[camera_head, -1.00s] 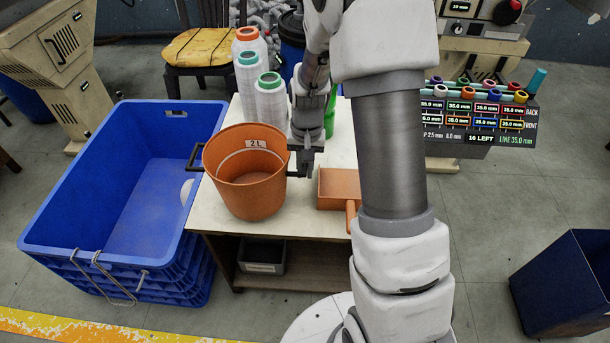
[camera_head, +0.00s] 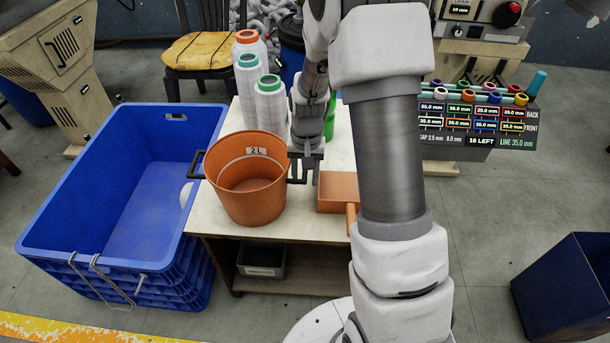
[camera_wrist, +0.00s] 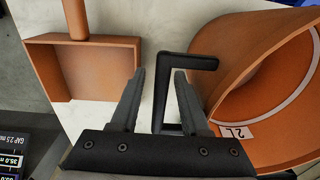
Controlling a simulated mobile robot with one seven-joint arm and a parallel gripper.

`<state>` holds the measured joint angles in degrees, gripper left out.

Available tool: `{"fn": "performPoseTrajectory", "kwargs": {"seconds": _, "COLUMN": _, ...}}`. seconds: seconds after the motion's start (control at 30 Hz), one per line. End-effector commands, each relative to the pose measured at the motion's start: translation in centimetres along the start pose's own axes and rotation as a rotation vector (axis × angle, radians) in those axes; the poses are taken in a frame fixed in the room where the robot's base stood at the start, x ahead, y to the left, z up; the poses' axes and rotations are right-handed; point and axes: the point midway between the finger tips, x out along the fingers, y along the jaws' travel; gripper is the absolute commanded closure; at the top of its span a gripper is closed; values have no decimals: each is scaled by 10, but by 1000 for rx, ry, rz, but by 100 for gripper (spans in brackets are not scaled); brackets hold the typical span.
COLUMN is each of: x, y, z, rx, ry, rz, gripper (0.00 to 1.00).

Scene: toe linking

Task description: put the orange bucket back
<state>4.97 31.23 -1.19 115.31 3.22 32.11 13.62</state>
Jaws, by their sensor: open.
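The orange bucket (camera_head: 247,203), marked 2L, stands upright on the pale table, close to its front left edge. It has a dark handle on each side. The left handle (camera_head: 195,163) reaches toward the blue crate. My gripper (camera_head: 305,168) is at the right side of the bucket. In the wrist view my gripper (camera_wrist: 158,76) is open, with the dark right handle (camera_wrist: 172,92) between its two fingers and a gap beside it. The bucket (camera_wrist: 258,62) fills the right of that view.
An orange scoop-like tray (camera_head: 338,188) lies just right of my gripper; it also shows in the wrist view (camera_wrist: 95,70). Thread cones (camera_head: 270,108) stand behind the bucket. A blue crate (camera_head: 60,245) is left of the table (camera_head: 213,222). A dark blue bin (camera_head: 560,285) stands at right.

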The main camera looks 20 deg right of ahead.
Motion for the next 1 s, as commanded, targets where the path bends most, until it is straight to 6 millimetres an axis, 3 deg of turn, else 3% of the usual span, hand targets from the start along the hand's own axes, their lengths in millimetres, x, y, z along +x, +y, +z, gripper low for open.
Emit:
{"fn": "performPoseTrajectory", "kwargs": {"seconds": 0.5, "x": -100, "y": 0, "z": -1, "rx": 0, "ry": 3, "rz": -1, "gripper": 54}}
{"fn": "performPoseTrajectory", "kwargs": {"seconds": 0.77, "x": -125, "y": 0, "z": 1, "rx": -3, "ry": 5, "rz": -2, "gripper": 54}}
{"fn": "performPoseTrajectory", "kwargs": {"seconds": 0.87, "x": -141, "y": -1, "z": 6, "rx": -18, "ry": 25, "rz": -9, "gripper": 54}}
{"fn": "performPoseTrajectory", "kwargs": {"seconds": 1.0, "x": -179, "y": -2, "z": 25, "rx": -65, "ry": 81, "rz": -26, "gripper": 54}}
